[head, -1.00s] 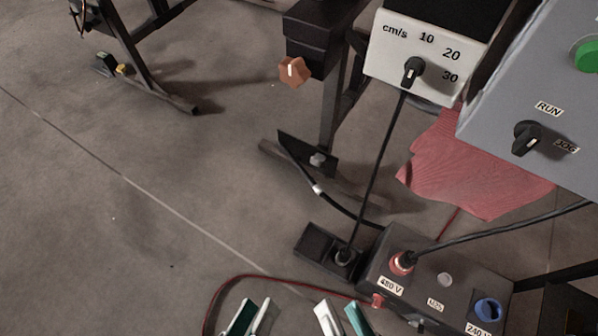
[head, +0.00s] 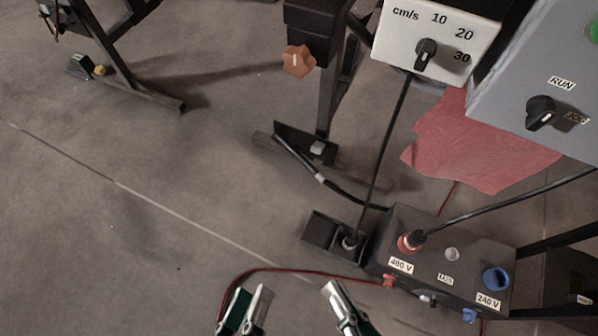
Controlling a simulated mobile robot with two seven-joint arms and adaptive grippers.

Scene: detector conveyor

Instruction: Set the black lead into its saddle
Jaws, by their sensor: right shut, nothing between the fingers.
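Several black leads show, and I cannot tell which is the task's lead. One straight black lead (head: 387,150) runs from below the speed panel down to a round fitting in a black holder (head: 322,231). Another, a curved black lead with a pale band (head: 338,190), runs from the stand foot to behind the supply box. A third black lead (head: 500,208) leaves the red 480 V plug to the right. I cannot identify the saddle for certain. My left gripper (head: 254,296) is low in view, its opening unclear. My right gripper (head: 334,289) is shut and empty, below the holder.
The dark supply box (head: 436,268) has a red plug (head: 410,241) and a blue socket (head: 495,279). A red lead (head: 290,270) lies on the floor near my grippers. A red cloth (head: 470,150) lies beyond the box.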

